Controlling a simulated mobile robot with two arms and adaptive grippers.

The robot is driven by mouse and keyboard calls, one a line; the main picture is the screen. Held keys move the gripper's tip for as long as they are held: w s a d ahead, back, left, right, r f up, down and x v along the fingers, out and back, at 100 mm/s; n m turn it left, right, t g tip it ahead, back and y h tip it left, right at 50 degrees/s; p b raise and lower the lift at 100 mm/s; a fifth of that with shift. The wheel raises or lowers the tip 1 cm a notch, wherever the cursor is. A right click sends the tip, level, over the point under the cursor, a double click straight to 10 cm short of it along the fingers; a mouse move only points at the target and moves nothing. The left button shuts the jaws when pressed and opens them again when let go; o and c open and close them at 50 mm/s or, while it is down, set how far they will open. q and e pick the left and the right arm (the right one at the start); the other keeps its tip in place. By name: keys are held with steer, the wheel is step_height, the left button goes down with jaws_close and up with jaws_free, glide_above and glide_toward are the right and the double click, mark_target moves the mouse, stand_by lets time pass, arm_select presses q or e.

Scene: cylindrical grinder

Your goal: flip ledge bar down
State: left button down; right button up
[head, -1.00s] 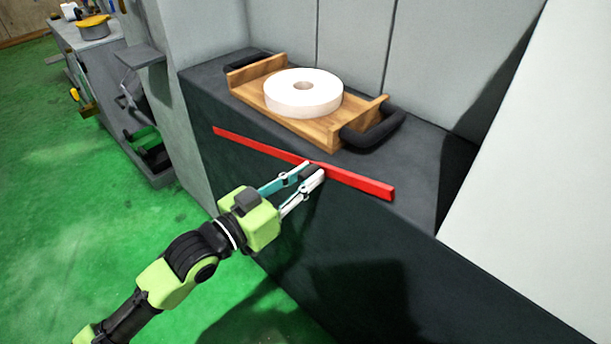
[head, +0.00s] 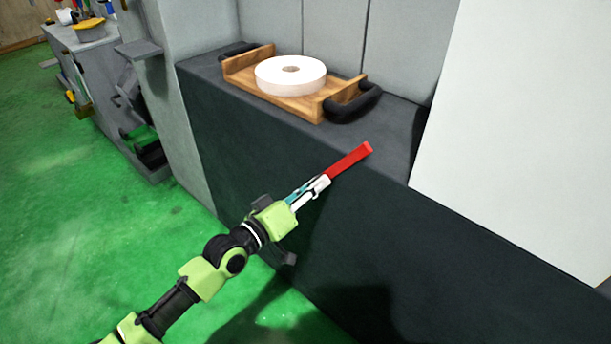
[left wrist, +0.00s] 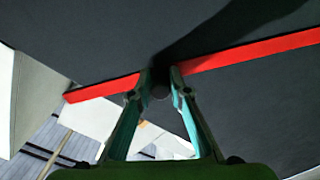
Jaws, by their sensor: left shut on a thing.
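The red ledge bar (head: 350,160) shows at the front face of the dark ledge, slanting up to the right. Its lower part is hidden behind my left gripper and arm. My left gripper (head: 322,183) is shut on the bar. In the left wrist view the red bar (left wrist: 245,55) crosses the picture, and the gripper's fingertips (left wrist: 162,76) meet it near the middle. A small dark round part shows between the fingers there. My right gripper is not in view.
A wooden tray (head: 316,107) with black handles stands on the dark ledge (head: 395,127), with a white grinding wheel (head: 291,75) in it. A pale panel (head: 520,130) rises at the right. Green floor (head: 90,220) lies open at the left.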

arm_select(q)
steer(key=s+d+f+n, duration=0.1)
steer(key=s+d+n+p, duration=0.1)
steer(key=n, duration=0.1)
steer(key=shift+d+f, duration=0.35)
steer(key=shift+s+d+f+n+p, duration=0.4)
steer(key=shift+s+d+n, duration=0.2)
steer(key=shift+d+n, duration=0.1)
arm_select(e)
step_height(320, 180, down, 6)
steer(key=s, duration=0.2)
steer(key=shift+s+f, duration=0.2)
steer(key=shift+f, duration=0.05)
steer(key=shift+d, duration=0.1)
arm_select(q)
steer(key=c, duration=1.9)
jaws_free()
glide_toward(342, 196)
steer(key=v, duration=0.5)
steer(key=shift+s+a, duration=0.15)
steer(key=shift+s, duration=0.1)
